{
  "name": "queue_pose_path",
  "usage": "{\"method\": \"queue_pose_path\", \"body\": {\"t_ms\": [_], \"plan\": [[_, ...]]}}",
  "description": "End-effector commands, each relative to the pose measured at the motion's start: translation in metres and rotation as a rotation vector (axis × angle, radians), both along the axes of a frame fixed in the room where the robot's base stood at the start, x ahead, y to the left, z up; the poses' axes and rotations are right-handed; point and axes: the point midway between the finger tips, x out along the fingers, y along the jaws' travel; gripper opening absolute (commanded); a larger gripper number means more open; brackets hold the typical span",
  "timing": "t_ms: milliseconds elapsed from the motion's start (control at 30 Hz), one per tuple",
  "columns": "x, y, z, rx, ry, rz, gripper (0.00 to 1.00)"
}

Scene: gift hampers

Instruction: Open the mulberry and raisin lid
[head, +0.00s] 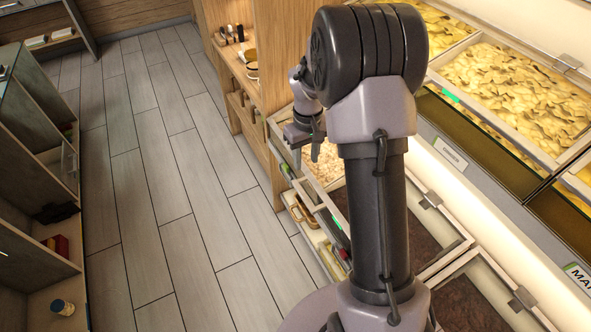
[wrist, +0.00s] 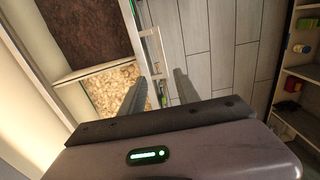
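In the head view my gripper (head: 306,160) points down at the front edge of the display counter, by a bin of pale pieces (head: 326,170). In the wrist view its two fingers stand apart with nothing between them (wrist: 162,76). The pale bin (wrist: 115,88) lies at the left finger. A bin of dark brown contents (wrist: 98,28) is beside it; in the head view (head: 425,225) my arm hides part of it. Clear framed covers with metal clips (head: 430,200) lie over the dark bins. I cannot read which lid is mulberry and raisin.
Bins of yellow chips (head: 517,88) stand on a higher row at right. Open drawers or trays (head: 318,232) jut below the counter's front. A wooden cabinet (head: 285,50) stands behind my gripper, shelves (head: 40,200) at left. The tiled floor (head: 165,160) between is clear.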

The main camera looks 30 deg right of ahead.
Motion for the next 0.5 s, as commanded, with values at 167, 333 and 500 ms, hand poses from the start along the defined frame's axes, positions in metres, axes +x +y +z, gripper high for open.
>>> {"method": "queue_pose_path", "body": {"t_ms": [167, 333, 500], "plan": [[-0.002, 0.001, -0.056, 0.003, 0.004, -0.002, 0.38], [-0.003, 0.002, -0.108, 0.003, 0.003, -0.003, 0.38], [-0.003, 0.002, -0.146, 0.003, 0.002, -0.003, 0.38]]}}
